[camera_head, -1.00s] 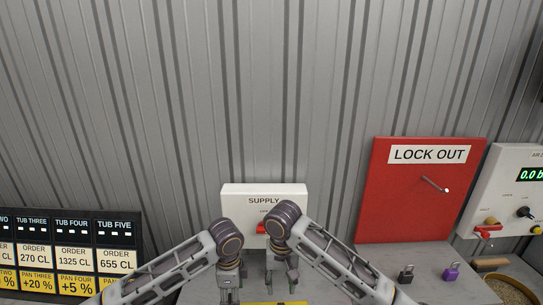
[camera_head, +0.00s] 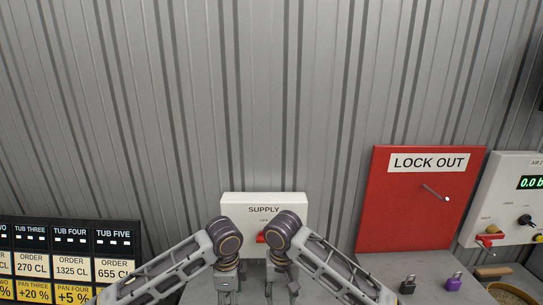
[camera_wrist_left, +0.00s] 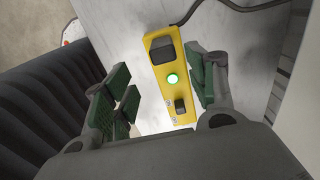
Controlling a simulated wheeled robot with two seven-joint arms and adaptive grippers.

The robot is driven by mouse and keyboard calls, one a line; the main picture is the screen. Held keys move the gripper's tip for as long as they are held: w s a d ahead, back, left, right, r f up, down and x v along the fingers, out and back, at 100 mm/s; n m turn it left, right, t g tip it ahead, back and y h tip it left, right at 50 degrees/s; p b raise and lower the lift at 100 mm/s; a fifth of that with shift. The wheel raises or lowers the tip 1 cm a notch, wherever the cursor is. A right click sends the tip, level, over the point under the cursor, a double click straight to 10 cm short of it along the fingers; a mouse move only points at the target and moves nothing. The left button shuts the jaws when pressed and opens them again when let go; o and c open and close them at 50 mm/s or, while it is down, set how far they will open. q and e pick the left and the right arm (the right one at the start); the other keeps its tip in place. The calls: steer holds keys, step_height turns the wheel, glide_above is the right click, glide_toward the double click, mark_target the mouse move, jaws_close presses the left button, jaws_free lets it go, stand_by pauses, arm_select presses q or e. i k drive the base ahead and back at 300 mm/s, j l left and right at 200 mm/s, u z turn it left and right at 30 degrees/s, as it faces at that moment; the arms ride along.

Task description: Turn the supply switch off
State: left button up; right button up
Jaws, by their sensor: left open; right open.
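The white supply box (camera_head: 290,210) stands against the wall at the middle bottom of the head view, with "SUPPLY" printed on it. Its red switch (camera_head: 261,238) shows between my two wrists and is partly hidden. My right gripper (camera_head: 283,291) hangs in front of the box, right of centre, open and empty. My left gripper (camera_head: 228,293) hangs to its left at the lower edge of the head view. In the left wrist view my left gripper (camera_wrist_left: 165,100) is open, its green-padded fingers apart on either side of a yellow device.
The yellow device (camera_wrist_left: 160,72) with a lit green button lies on the grey bench. A red lock out board (camera_head: 415,215) stands right, with a black padlock (camera_head: 408,285) and a purple padlock (camera_head: 454,282) below. Order displays (camera_head: 70,265) stand left; a white gauge panel (camera_head: 510,200) is far right.

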mark_target(260, 239)
steer(key=k, duration=1)
